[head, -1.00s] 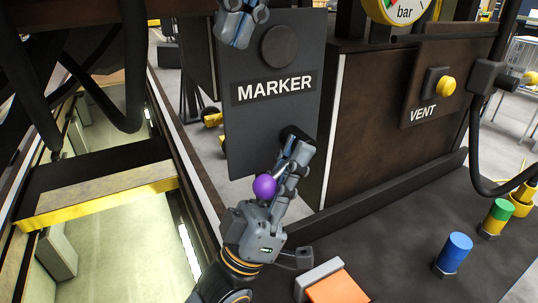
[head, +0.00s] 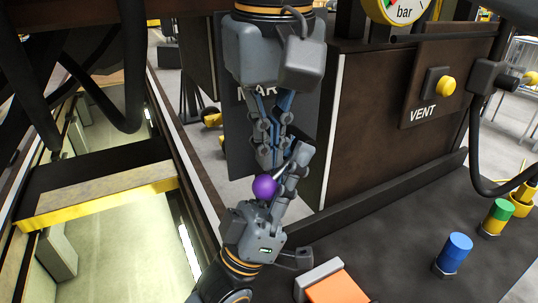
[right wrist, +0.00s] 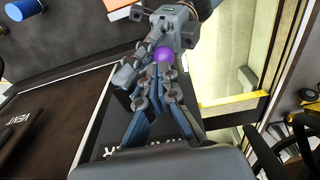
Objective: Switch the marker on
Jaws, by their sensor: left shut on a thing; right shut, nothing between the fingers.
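The dark MARKER panel (head: 237,145) stands at the centre of the head view, its label mostly hidden behind my right gripper. It also shows upside down in the right wrist view (right wrist: 112,150). My left gripper (head: 298,157) reaches up from below and appears shut on a pale rod with a purple ball (head: 264,187); the ball shows beside its fingers. My right gripper (head: 266,164) comes down from above, in front of the panel. Its fingers are shut and empty, their tips close to the ball; I cannot tell whether they touch. The panel's dark round fitting is hidden.
Right of the panel is a brown cabinet with a VENT plate and yellow button (head: 446,85). A blue cylinder (head: 454,252), a green-topped one (head: 498,216) and an orange block (head: 338,287) are on the dark bench. A pit with a yellow-edged beam (head: 95,200) lies left.

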